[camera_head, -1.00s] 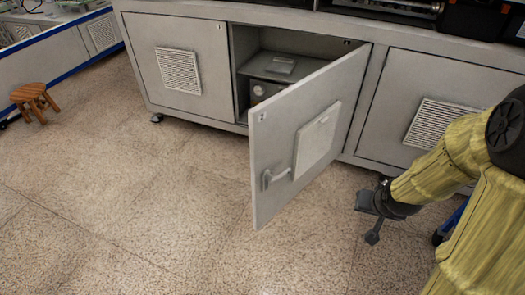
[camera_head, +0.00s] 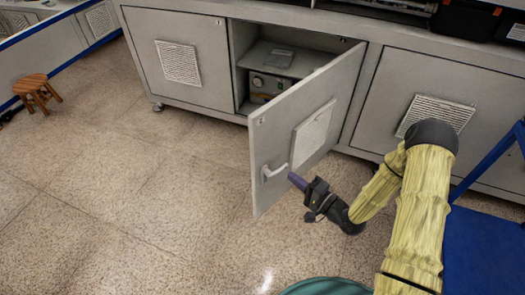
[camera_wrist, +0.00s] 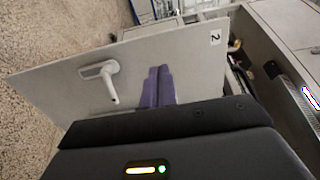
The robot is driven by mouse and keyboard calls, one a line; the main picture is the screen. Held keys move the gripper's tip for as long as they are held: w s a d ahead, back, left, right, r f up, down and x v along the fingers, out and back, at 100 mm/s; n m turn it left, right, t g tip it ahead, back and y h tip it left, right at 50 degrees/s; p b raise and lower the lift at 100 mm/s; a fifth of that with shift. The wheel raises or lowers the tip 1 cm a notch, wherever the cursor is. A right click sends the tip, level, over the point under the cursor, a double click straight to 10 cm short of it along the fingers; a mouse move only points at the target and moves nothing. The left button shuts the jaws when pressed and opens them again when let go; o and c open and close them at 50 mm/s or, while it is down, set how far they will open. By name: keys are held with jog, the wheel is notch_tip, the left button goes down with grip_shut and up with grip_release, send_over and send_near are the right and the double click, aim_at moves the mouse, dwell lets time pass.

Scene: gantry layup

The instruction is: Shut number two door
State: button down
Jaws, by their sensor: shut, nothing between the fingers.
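The number two door (camera_head: 290,143) is a grey panel, hinged on its right and swung well open into the room. A light handle (camera_head: 274,171) sits low near its free edge. In the wrist view the door (camera_wrist: 70,85) shows its "2" label (camera_wrist: 215,37) and its handle (camera_wrist: 103,75). My gripper (camera_head: 293,178) is shut and empty, with purple fingers pointing at the door's outer face just right of the handle. In the wrist view its fingertips (camera_wrist: 158,72) appear in front of the door beside the handle. I cannot tell whether they touch it.
The open compartment holds a shelf and a grey device (camera_head: 266,84). A closed door with a vent (camera_head: 178,62) is to the left and another vented door (camera_head: 395,100) to the right. A wooden stool (camera_head: 36,92) stands far left. The floor left of the open door is clear.

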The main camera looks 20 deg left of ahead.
aim_at(256, 151)
dwell(0.3)
jog(key=b+x, duration=0.1)
jog(key=x, duration=1.3)
jog(key=shift+a, duration=0.1)
jog(key=shift+w, duration=0.1)
